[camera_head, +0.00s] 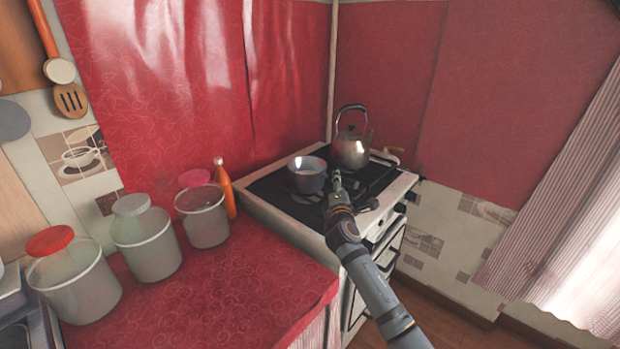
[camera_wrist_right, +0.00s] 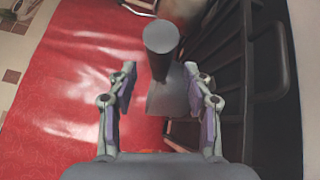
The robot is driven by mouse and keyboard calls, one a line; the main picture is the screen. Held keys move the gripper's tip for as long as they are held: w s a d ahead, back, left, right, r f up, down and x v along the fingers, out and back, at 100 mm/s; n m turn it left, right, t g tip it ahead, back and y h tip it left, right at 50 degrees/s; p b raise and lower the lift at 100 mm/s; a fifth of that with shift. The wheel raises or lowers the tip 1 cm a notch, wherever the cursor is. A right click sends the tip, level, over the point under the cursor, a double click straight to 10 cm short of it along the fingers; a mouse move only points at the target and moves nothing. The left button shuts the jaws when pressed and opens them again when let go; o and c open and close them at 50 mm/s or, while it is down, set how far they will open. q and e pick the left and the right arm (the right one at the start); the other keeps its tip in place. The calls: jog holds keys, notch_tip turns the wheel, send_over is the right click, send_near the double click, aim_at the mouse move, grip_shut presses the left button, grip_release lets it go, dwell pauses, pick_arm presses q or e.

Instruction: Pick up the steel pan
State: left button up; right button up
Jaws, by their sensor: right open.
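The steel pan (camera_head: 308,177) is a small, light grey pot standing upright on the stove top. My right gripper (camera_head: 336,180) reaches in from the lower right and is at the pan's right side in the head view. In the right wrist view my right gripper (camera_wrist_right: 162,95) is open, its two fingers spread apart. A grey piece with a rounded end (camera_wrist_right: 161,37) shows between and beyond the fingers. I cannot tell if it is the pan's handle or whether the fingers touch it. My left gripper is not in view.
A steel kettle (camera_head: 350,150) stands just behind the pan on the stove (camera_head: 268,207). Several lidded jars, such as the red-lidded one (camera_head: 75,285), and an orange bottle (camera_head: 224,190) stand on the red counter (camera_head: 235,295). The counter front is clear.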

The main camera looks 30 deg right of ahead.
jog(key=x, duration=0.3)
jog(key=shift+d, duration=0.15)
jog(key=shift+w+d+f, duration=0.1)
jog(key=shift+w, duration=0.1)
jog(key=shift+s, duration=0.1)
jog(key=shift+c, duration=1)
grip_shut()
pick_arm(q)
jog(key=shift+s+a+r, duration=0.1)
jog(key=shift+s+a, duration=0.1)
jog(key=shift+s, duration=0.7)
pick_arm(e)
jog(key=shift+r, duration=0.25)
